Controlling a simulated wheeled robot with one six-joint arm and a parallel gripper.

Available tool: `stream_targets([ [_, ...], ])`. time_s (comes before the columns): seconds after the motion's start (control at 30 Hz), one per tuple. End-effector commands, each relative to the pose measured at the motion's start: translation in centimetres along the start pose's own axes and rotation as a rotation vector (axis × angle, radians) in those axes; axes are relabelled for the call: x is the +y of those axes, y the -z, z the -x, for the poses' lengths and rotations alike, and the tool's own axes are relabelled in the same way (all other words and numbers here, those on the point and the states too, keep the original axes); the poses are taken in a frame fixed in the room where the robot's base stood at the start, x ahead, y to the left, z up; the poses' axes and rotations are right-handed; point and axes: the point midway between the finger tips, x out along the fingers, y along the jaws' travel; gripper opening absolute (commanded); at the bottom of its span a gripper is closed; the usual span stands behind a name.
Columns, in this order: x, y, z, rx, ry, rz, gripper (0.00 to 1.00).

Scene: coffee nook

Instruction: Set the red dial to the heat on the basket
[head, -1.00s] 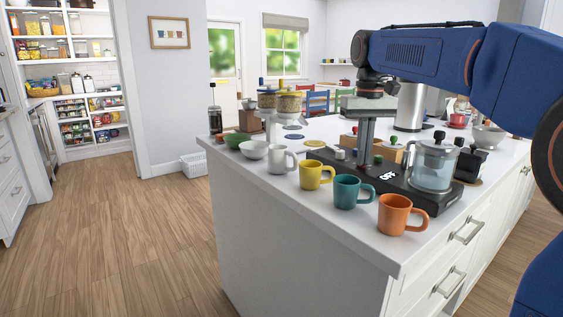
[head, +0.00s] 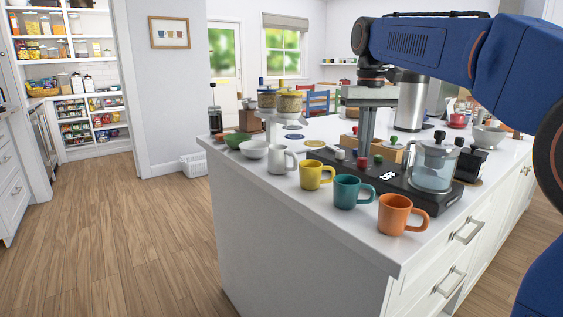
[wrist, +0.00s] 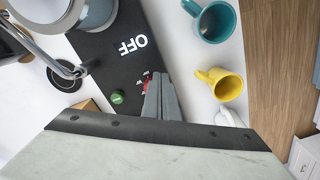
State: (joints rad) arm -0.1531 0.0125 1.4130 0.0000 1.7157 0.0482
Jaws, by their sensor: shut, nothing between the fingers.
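The red dial (head: 362,163) stands on the black machine base (head: 410,190), beside white letters reading OFF (head: 387,176). In the wrist view the red dial (wrist: 146,83) is partly hidden by my fingertips. My gripper (head: 364,154) points down, shut and empty, with its tips close over the dial. Whether they touch it I cannot tell. In the wrist view my gripper (wrist: 156,78) also shows as two fingers pressed together. A green knob (head: 378,159) sits next to the dial. I cannot pick out a heat marking or identify the basket.
A glass pot (head: 433,167) stands on the base's right end. A wooden box (head: 390,150) and a steel canister (head: 411,102) stand behind.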

Motion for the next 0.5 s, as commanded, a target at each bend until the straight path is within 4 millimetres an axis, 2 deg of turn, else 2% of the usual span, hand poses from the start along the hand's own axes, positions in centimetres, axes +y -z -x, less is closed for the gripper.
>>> stream_targets([
  [0.3, 0.0, 0.1, 2.9, 0.000, 0.000, 0.000, 0.00],
  [0.5, 0.0, 0.0, 3.4, -0.001, 0.000, 0.000, 0.00],
])
